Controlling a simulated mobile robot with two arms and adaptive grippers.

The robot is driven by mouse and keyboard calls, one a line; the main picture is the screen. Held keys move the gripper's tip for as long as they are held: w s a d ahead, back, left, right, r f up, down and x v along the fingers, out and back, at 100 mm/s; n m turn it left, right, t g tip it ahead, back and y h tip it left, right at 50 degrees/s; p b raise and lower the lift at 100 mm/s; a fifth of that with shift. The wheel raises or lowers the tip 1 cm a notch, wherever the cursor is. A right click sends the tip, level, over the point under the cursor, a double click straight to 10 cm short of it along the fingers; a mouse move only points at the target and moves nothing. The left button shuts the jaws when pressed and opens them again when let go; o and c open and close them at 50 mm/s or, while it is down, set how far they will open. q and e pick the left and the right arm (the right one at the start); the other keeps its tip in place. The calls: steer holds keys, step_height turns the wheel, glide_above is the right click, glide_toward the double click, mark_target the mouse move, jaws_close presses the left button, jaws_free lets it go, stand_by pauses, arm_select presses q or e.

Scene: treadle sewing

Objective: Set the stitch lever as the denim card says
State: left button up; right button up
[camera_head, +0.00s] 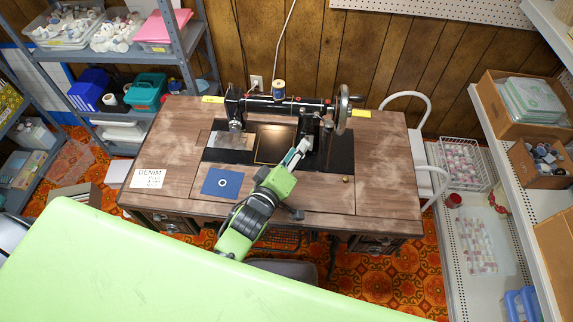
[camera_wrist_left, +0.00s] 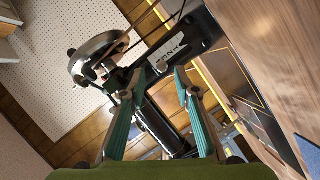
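The black sewing machine (camera_head: 290,106) stands on a wooden table. My left gripper (camera_head: 303,146) is at the machine's right pillar. In the left wrist view my left gripper (camera_wrist_left: 154,84) is open, its teal fingers spread with no object clearly held between them. A pale numbered plate (camera_wrist_left: 166,50) on the machine is just beyond the fingertips. A small light knob (camera_wrist_left: 162,66), perhaps the stitch lever's end, shows below the plate, between the fingertips. My right gripper is not seen.
The handwheel (camera_head: 342,108) is close by on the right; it also shows in the left wrist view (camera_wrist_left: 98,52). A blue square with a white ring (camera_head: 222,183) lies at the front.

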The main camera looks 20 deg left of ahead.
arm_select(q)
steer(key=v, duration=0.8)
steer(key=shift+s+r, duration=0.15)
steer(key=shift+s, duration=0.15)
